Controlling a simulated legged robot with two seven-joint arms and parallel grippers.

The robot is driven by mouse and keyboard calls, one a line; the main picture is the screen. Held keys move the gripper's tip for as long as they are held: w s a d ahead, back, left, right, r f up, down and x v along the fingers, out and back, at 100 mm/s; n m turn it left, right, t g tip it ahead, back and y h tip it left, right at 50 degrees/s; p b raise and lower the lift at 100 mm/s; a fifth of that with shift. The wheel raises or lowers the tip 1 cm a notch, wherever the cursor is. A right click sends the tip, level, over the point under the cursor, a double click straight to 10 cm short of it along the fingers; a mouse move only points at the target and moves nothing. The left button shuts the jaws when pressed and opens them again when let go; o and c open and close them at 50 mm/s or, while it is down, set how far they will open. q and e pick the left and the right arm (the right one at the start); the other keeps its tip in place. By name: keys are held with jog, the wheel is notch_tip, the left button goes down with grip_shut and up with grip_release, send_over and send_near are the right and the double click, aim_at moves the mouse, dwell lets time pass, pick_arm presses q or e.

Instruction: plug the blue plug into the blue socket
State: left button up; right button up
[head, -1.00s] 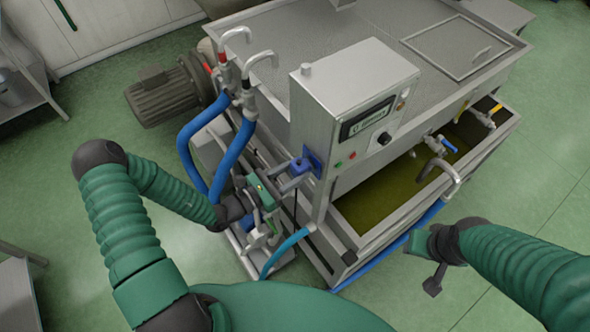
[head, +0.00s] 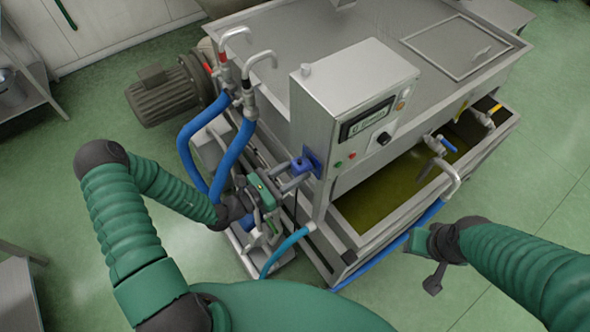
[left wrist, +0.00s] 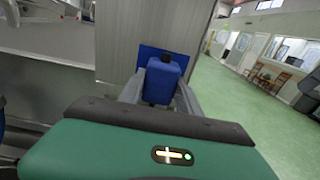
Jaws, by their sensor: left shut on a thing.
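The blue plug (head: 299,165) is held between the fingers of my left gripper (head: 294,174). The blue socket (head: 315,158) is on the side of the steel control box, directly behind the plug.
The control box (head: 350,95) stands on a steel tank (head: 440,60). Blue hoses (head: 225,155) with metal pipes rise left of my left gripper. A trough (head: 395,190) with greenish liquid and valves lies right of the box. Green floor is clear at the far right.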

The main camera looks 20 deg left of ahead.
pick_arm(q)
jog(key=shift+w+d, duration=0.25)
jog(key=shift+w, duration=0.05)
jog(key=o, duration=1.4)
jog(key=shift+c, duration=0.2)
jog(key=b+v, duration=0.4)
jog(key=v, duration=1.2)
jog(key=shift+s+a, duration=0.25)
jog(key=shift+a, duration=0.05)
jog(key=shift+f, duration=0.1)
